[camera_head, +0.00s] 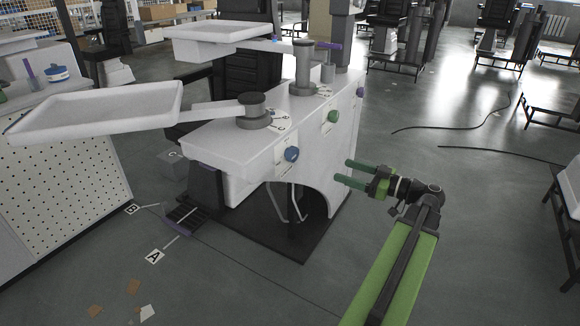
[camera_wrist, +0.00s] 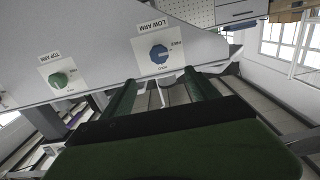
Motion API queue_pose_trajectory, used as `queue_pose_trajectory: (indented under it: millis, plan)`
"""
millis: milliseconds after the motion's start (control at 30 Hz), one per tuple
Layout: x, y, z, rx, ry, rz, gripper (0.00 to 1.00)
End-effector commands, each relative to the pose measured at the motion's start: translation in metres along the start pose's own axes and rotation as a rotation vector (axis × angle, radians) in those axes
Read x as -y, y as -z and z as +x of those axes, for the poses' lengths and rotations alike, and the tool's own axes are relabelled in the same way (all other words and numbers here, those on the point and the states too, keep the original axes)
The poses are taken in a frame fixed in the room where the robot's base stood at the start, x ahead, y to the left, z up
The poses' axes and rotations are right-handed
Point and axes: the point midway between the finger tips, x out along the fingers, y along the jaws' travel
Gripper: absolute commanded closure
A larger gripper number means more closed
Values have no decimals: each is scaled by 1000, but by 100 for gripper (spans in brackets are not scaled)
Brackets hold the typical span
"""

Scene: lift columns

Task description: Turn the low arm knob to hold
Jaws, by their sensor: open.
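The low arm knob (camera_head: 292,154) is blue and sits on the white unit's side panel. It also shows in the wrist view as a blue knob (camera_wrist: 159,54) on a white plate marked LOW ARM, with small lettering beside it that I cannot read surely. My gripper (camera_head: 344,170) is open and empty, right of the blue knob and apart from it. In the wrist view the green fingers (camera_wrist: 159,77) point toward the panel, with the blue knob beyond and between their tips. The knob's exact setting is unclear.
A green knob (camera_wrist: 60,80) marked TOP ARM is on the same panel; it also shows in the head view (camera_head: 333,116). The low swing arm carries a white tray (camera_head: 60,118) at left; another tray (camera_head: 215,33) is behind. Floor around my arm is open, with cables at right.

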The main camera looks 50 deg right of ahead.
Motion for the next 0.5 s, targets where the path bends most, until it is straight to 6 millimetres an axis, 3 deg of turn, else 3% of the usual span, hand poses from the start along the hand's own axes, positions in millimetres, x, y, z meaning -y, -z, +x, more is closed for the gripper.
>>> queue_pose_trajectory:
  millis: [100, 233, 500]
  plan:
    - [-2, 2, -4, -10, -7, -12, 31]
    - [0, 3, 7, -8, 0, -10, 31]
    - [3, 2, 71, -7, 8, -8, 31]
